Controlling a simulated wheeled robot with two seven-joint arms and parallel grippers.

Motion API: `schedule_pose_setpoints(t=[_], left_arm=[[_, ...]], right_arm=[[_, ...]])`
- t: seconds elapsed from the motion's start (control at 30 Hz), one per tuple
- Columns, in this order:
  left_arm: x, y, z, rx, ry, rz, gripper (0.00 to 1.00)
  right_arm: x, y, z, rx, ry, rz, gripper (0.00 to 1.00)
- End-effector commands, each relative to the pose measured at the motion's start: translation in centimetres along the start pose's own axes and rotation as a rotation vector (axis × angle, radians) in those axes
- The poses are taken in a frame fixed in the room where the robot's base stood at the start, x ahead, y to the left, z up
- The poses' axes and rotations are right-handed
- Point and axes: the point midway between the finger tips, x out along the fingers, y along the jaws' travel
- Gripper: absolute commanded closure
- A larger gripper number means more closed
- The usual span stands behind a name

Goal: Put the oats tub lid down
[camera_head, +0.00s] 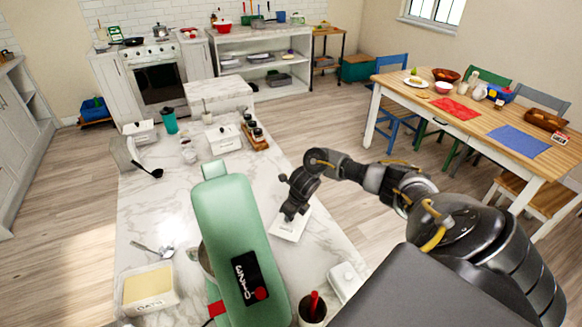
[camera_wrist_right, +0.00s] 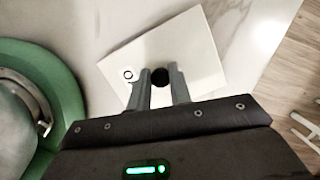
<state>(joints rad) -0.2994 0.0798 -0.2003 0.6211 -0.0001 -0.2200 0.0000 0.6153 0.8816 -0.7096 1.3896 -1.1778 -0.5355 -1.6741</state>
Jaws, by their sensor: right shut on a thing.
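The oats tub lid (camera_head: 283,231) is a flat white square with a black knob at its middle. It also fills the centre of the right wrist view (camera_wrist_right: 203,52). My right gripper (camera_head: 290,214) points down over it, with its fingers (camera_wrist_right: 160,77) shut around the knob. The lid is level, at or just above the marble counter near its right edge; I cannot tell whether it touches. The open oats tub (camera_head: 150,302), white with pale contents, stands at the counter's near left. My left gripper is not in view.
A green stand mixer (camera_head: 222,205) stands left of the lid, also at the left of the wrist view (camera_wrist_right: 62,90). A small white lidded container (camera_head: 346,282) and a dark cup (camera_head: 312,312) are nearer. Bare marble (camera_head: 250,170) lies beyond the lid.

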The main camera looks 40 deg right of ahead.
Motion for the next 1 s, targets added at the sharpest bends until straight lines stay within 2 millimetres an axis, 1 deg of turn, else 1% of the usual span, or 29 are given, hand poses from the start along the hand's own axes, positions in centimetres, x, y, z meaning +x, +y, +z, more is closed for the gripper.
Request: schedule_pose_setpoints(t=[0.03, 0.13, 0.37, 0.53, 0.57, 0.7, 1.0], left_arm=[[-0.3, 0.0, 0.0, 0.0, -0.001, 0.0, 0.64], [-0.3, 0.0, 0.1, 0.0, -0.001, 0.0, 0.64], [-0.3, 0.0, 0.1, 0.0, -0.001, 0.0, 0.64], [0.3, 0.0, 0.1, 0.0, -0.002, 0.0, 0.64], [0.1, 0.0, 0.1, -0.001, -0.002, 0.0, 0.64], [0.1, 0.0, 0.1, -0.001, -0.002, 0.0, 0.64], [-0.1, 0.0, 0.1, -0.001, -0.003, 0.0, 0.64]], right_arm=[[0.6, 0.0, -0.2, 0.003, 0.002, 0.0, 1.0], [1.3, 0.0, -0.4, 0.001, 0.0, -0.001, 1.0], [1.4, 0.0, -0.4, 0.0, -0.001, -0.001, 1.0], [1.9, -0.1, -0.5, 0.0, -0.001, -0.001, 1.0], [1.8, -0.1, -0.5, 0.0, -0.001, -0.001, 0.77], [1.7, -0.1, -0.5, 0.0, -0.001, -0.001, 0.59], [1.6, -0.1, -0.4, 0.0, -0.001, -0.001, 0.58]])
